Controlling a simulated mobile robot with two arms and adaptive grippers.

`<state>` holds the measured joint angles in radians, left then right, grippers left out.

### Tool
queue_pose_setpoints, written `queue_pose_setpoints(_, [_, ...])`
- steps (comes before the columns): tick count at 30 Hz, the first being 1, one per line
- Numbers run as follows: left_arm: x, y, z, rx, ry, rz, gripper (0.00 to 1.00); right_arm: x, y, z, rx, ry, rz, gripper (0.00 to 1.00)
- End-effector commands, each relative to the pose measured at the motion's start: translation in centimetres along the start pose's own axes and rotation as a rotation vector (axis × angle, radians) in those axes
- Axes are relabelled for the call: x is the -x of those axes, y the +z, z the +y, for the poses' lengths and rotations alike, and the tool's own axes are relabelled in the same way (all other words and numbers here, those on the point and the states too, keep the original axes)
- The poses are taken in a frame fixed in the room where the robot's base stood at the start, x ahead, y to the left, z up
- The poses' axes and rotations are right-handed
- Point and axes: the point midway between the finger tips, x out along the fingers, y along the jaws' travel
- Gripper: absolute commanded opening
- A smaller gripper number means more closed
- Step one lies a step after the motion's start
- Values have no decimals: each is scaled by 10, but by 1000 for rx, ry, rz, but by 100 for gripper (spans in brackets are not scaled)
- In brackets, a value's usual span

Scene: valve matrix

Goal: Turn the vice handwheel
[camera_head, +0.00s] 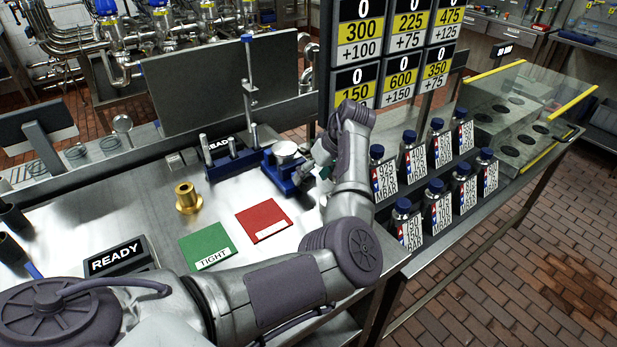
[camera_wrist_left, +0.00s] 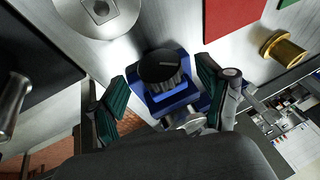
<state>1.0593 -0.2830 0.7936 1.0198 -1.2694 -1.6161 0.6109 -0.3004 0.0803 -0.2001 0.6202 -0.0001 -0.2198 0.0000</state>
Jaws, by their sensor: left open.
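The blue vice (camera_head: 284,172) stands on the steel bench, with a round, silver-topped piece (camera_head: 286,149) in its jaws. In the left wrist view, the vice (camera_wrist_left: 170,101) holds a dark ribbed cylinder (camera_wrist_left: 161,66). A silver round part, seemingly the handwheel (camera_wrist_left: 190,122), shows on the near side of the vice, partly hidden by my gripper. My left gripper (camera_head: 318,172) is at the vice's right side in the head view. In the wrist view its green-padded fingers (camera_wrist_left: 162,88) are open, one on each side of the vice. I cannot tell whether they touch it. My right gripper is out of view.
A brass flanged piece (camera_head: 187,198), a green TIGHT plate (camera_head: 206,245) and a red plate (camera_head: 263,220) lie left of the vice. A blue rack with upright pins (camera_head: 232,160) stands close behind. Several labelled bottles (camera_head: 403,218) stand right of my arm.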

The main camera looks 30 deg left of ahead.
Motion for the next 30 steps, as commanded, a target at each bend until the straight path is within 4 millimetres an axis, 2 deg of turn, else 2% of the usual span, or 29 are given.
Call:
queue_pose_setpoints(6, [-20, 0, 0, -2, 0, -1, 78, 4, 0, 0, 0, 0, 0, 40])
queue_pose_setpoints(16, [-23, 0, 0, -2, 0, 0, 76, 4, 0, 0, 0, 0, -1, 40])
queue_pose_setpoints(26, [-22, 0, 0, -2, 0, 0, 21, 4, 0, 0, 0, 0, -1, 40])
queue_pose_setpoints(27, [-22, 0, 0, -2, 0, 0, 18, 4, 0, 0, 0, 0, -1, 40])
queue_pose_setpoints(30, [-22, 0, 1, -6, -8, 0, 18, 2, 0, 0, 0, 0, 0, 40])
